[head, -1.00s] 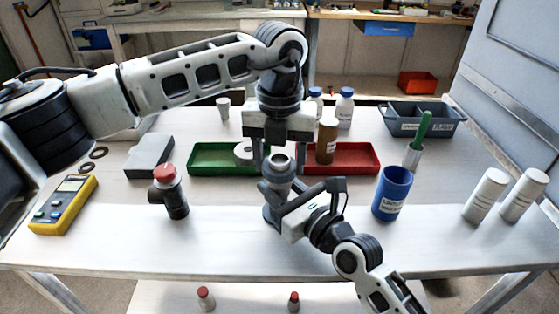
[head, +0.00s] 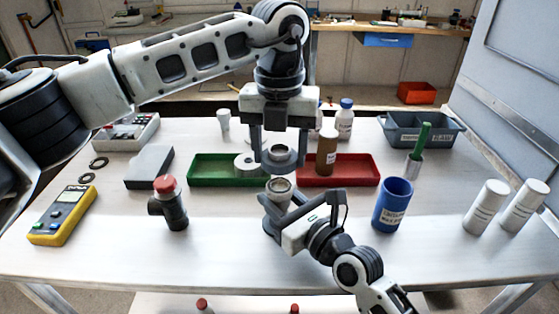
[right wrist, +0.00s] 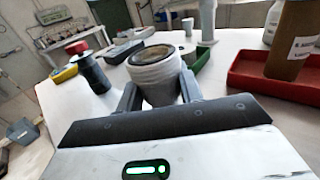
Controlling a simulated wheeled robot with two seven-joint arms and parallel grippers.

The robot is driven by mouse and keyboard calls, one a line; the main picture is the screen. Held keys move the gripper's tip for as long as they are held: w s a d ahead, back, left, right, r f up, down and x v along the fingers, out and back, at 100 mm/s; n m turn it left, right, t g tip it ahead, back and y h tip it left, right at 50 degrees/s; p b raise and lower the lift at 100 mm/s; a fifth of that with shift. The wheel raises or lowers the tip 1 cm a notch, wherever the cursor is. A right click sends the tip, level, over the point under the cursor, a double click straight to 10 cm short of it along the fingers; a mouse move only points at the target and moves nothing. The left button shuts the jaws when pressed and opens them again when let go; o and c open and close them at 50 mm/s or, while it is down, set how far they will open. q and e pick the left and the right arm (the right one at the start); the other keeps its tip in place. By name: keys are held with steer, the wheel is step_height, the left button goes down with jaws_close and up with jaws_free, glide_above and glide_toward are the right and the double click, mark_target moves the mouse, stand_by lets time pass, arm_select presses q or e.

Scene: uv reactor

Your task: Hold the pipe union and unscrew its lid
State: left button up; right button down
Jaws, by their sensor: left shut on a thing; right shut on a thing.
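The pipe union body (head: 279,185) stands upright in the middle of the table in the head view, its open top showing. It also shows in the right wrist view (right wrist: 160,78), with a pale threaded neck between the fingers. My right gripper (head: 278,206) is shut on the body, low down. The union's lid (head: 283,155), a grey ring, is apart from the body and a little above it. My left gripper (head: 282,149) points down and is shut on the lid. The lid is not seen in the right wrist view.
Behind are a green tray (head: 205,168) with a white roll and a red tray (head: 355,172) by a brown bottle (head: 327,150). A blue cup (head: 392,205) and white bottles (head: 486,207) stand right.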

steer(key=c, duration=0.8)
jaws_free()
steer(key=shift+c, duration=0.2)
steer(key=shift+s, duration=0.1)
